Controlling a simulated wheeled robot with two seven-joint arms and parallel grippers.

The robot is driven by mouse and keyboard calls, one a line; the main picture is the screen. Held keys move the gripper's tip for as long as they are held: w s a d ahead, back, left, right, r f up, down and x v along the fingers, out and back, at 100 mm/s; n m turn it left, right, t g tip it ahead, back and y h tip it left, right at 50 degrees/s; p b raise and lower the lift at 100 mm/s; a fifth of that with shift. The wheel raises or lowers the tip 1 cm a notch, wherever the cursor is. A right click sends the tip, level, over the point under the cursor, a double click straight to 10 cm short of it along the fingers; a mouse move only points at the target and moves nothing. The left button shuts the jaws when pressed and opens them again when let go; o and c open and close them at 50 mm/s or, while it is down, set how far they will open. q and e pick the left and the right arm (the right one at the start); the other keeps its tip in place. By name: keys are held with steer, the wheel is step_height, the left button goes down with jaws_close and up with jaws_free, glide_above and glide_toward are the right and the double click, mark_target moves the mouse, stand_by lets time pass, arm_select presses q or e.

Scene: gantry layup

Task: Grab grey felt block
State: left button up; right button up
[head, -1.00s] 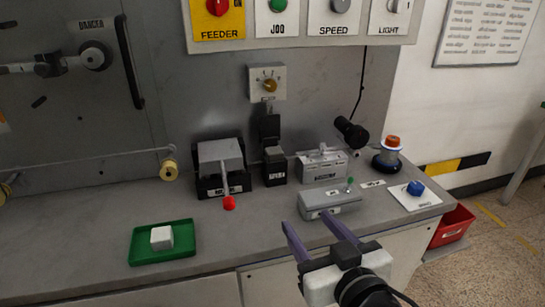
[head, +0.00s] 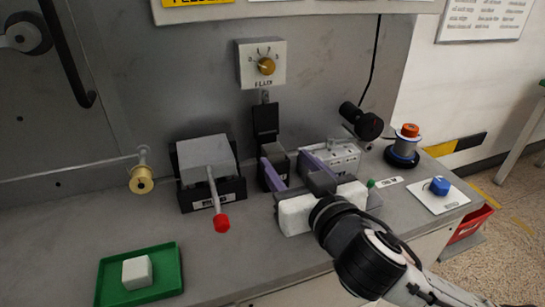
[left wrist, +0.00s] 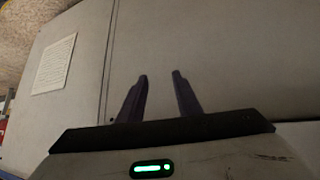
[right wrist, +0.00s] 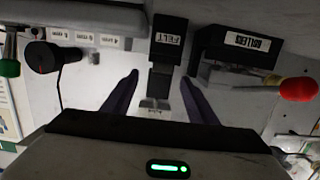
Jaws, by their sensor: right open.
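The grey felt block (head: 279,158) sits in a small black holder at the back of the bench, below the dial box. The holder also shows in the right wrist view, with its label (right wrist: 168,39). My right gripper (head: 284,164) is open and empty, with its purple fingers pointing toward the holder; in the head view they appear on either side of the block. I cannot tell whether they touch it. My left gripper (left wrist: 159,77) is open and empty in front of a plain grey panel; it is outside the head view.
A black roller stand with a red-tipped lever (head: 221,222) is close on the left. A grey fixture (head: 335,158) and a black lamp (head: 361,121) are on the right. A green tray (head: 175,284) holds a white block. The dial box (head: 262,65) hangs above the holder.

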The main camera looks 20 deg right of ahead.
mark_target(274, 150)
steer(key=shift+w+a+f, duration=0.1)
steer(key=shift+w+f, duration=0.05)
steer(key=shift+w, duration=0.75)
steer(key=shift+w+a+f, duration=0.1)
steer(key=shift+w+a, duration=0.05)
steer(key=shift+w, duration=0.8)
steer(key=shift+w+a+f, duration=0.1)
steer(key=shift+w+f, duration=0.05)
steer(key=shift+w, duration=0.75)
steer(key=shift+c, duration=0.4)
steer(key=c, duration=1)
